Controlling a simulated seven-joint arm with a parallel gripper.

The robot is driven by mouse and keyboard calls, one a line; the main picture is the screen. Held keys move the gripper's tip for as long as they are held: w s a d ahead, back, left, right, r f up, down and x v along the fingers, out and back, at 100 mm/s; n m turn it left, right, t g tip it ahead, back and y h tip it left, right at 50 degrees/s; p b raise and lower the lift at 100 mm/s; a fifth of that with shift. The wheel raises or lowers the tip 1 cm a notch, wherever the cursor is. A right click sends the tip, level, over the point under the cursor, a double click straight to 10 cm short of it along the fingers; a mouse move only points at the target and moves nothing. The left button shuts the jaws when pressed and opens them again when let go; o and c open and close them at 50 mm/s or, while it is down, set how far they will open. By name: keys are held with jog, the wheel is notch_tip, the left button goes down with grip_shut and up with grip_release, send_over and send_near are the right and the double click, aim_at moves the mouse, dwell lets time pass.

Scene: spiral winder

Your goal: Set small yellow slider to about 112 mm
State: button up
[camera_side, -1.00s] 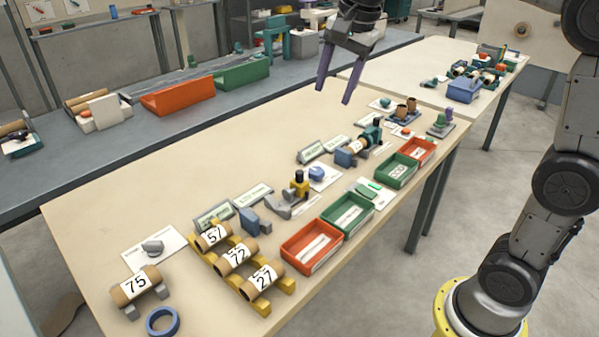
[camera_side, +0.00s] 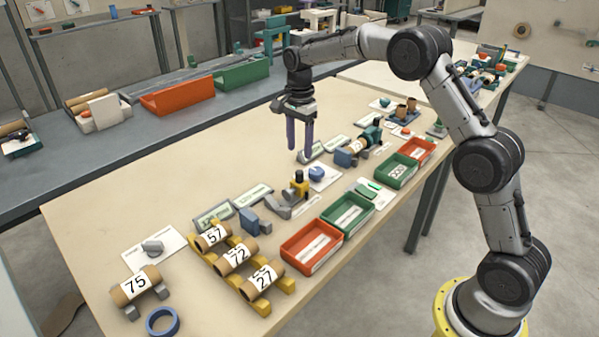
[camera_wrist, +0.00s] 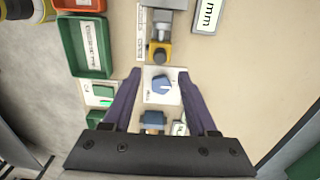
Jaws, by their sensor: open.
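The small yellow slider (camera_side: 299,184) has a dark knob on top and sits on a grey rail device (camera_side: 288,208) in the middle of the table. In the wrist view the yellow slider (camera_wrist: 159,51) is just beyond my fingertips, at the end of the grey body. My gripper (camera_side: 299,150) hangs pointing down above the table, behind and higher than the slider. Its two purple fingers are apart and empty. In the wrist view my gripper (camera_wrist: 160,76) spans a blue knob on a white card. The slider's scale cannot be read.
The blue knob (camera_side: 317,173) stands beside the slider. Red (camera_side: 311,248) and green (camera_side: 346,215) bins line the front edge. Label stands (camera_side: 253,195) and a blue block (camera_side: 249,221) are nearby. Numbered rolls (camera_side: 234,255) lie left. The table's back left is clear.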

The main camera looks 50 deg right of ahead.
aim_at(300, 171)
notch_tip(300, 171, down, 9)
jog(key=shift+r, duration=0.1)
dwell(0.4)
grip_shut()
